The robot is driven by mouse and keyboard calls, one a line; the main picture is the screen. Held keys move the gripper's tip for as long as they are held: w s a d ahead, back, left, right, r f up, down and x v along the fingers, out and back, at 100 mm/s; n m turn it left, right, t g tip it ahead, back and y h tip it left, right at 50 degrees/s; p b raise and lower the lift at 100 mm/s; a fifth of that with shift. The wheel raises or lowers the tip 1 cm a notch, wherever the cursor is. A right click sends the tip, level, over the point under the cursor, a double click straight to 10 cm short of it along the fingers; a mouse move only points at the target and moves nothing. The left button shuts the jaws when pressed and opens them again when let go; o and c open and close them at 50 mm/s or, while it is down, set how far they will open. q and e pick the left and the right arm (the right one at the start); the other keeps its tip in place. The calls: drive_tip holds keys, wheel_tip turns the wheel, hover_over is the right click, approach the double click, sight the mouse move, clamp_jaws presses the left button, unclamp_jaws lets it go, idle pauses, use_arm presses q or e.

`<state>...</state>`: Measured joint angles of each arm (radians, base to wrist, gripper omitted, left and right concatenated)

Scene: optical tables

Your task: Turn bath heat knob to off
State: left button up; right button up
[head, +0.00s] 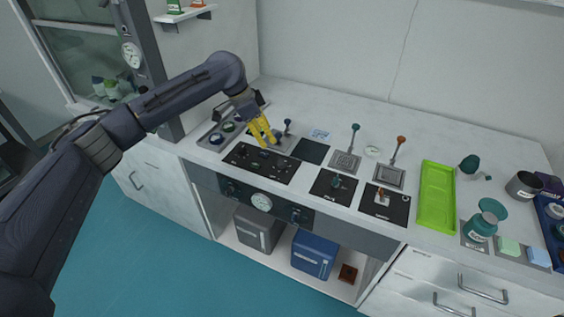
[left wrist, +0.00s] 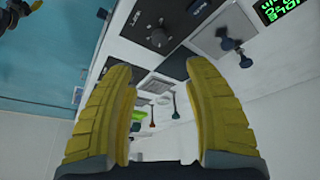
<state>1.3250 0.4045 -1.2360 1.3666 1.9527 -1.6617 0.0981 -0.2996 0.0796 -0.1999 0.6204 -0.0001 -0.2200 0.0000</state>
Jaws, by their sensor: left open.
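My left gripper (head: 264,131) is open above the back edge of a black knob panel (head: 260,163) on the counter, with nothing between its yellow fingers. The fingers also show wide apart in the left wrist view (left wrist: 162,75). There, a round dark knob (left wrist: 158,37) sits on the black panel beyond the fingertips, apart from them. A grey plate with a blue-tipped lever (left wrist: 226,43) is to its right. The counter's front panel has a dark knob (head: 230,188) left of a white gauge (head: 262,202) and another knob (head: 297,214) right of it. I cannot read which is the bath heat knob.
A blue-knobbed lever (head: 287,126) stands close to my gripper. Green (head: 354,138) and orange-tipped (head: 397,148) levers stand farther right. A lime green tray (head: 437,196) and a teal vessel (head: 482,225) are on the right counter. A grey post (head: 150,75) rises behind my left arm.

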sight(282, 161)
use_arm(q)
drive_tip(key=x, duration=1.4)
drive_tip(key=shift+w+d+f, duration=0.1)
drive_tip(key=shift+d+f, duration=0.05)
drive_tip(key=shift+f, duration=0.25)
clamp_jaws()
